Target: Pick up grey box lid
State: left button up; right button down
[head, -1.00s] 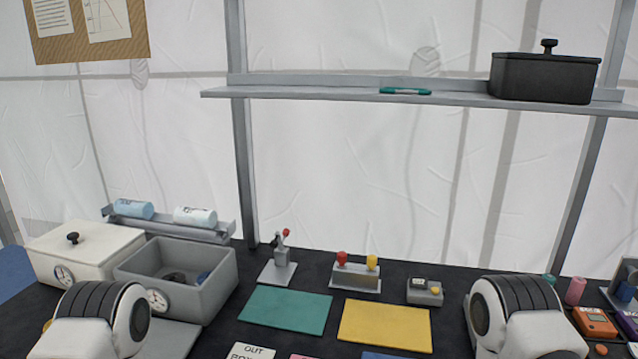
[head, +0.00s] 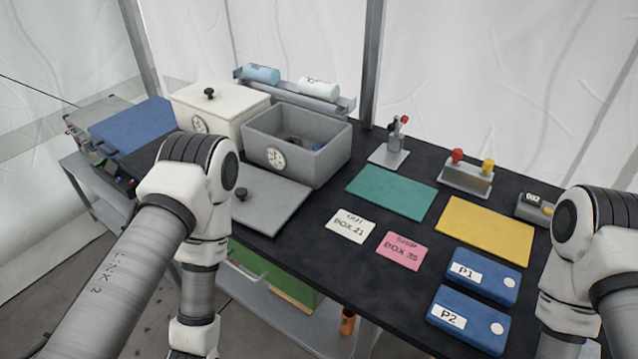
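The grey box lid (head: 262,205) lies flat on the dark table in front of the open grey box (head: 318,166). It has a small black knob, and my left arm covers part of its left side. The grey box has a round dial on its front and dark and blue things inside. My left arm comes in from the left and hangs down in front of the table edge, beside the lid. My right arm is at the right edge. Neither gripper shows in the picture.
A white lidded box (head: 222,108) stands left of the grey box. A rack with two bottles (head: 318,88) is behind. Green mat (head: 390,192), yellow mat (head: 485,226), two cards, and blue boxes P1 (head: 482,275) and P2 (head: 468,318) lie to the right.

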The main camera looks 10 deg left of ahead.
aim_at(262, 201)
jog(key=k+u, duration=0.15)
jog(key=u, duration=0.65)
